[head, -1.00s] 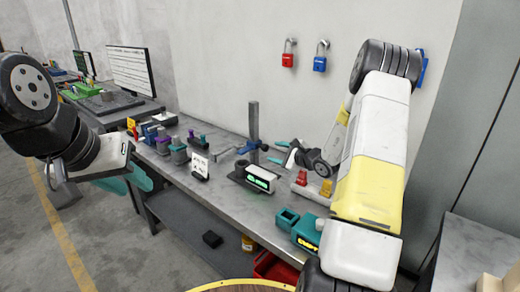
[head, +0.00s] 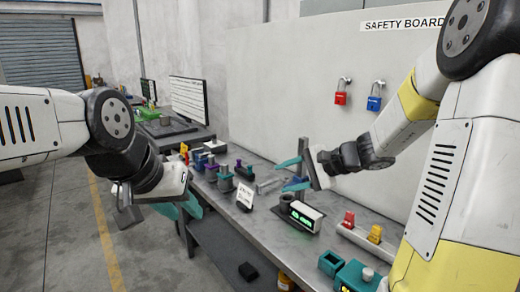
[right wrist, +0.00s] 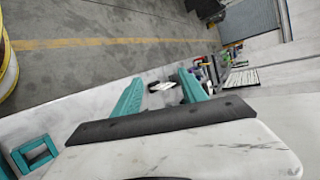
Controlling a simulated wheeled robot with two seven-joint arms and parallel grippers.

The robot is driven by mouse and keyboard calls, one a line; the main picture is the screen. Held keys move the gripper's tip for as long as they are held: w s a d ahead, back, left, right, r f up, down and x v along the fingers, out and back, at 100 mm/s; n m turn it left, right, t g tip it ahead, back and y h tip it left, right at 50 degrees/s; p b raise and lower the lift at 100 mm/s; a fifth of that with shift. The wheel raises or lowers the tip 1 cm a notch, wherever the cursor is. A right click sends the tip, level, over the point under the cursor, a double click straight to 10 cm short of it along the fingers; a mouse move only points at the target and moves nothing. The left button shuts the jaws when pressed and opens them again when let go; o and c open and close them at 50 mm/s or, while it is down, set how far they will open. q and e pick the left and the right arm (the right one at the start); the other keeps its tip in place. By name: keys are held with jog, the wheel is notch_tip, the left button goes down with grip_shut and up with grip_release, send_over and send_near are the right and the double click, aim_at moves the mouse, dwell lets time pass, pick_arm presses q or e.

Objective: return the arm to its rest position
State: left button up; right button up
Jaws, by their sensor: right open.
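My right arm comes in from the right in the head view. Its gripper (head: 286,175) is above the workbench (head: 280,240), with teal fingers pointing left. In the right wrist view the two fingers of this gripper (right wrist: 163,86) stand apart with nothing held between them. My left gripper (head: 181,209) hangs at the left, in front of the bench's left end. Its teal fingers are partly hidden behind its own white hand, so their gap is unclear.
A scale with a green display (head: 303,216), a white sign (head: 245,194) and a teal box (head: 357,275) stand on the bench. A red padlock (head: 341,97) and a blue padlock (head: 374,103) hang on the wall. The floor at left (head: 60,235) is clear.

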jog(key=s+a+r+n+g+h, duration=0.1)
jog(key=s+r+n+g+h, duration=0.15)
jog(key=s+n, duration=0.7)
jog(key=s+d+r+t+h, duration=0.2)
jog(key=s+d+h, duration=0.3)
jog(key=s, duration=0.7)
jog(key=shift+d+n, duration=0.35)
jog(key=shift+d, duration=0.5)
jog(key=shift+h, duration=0.25)
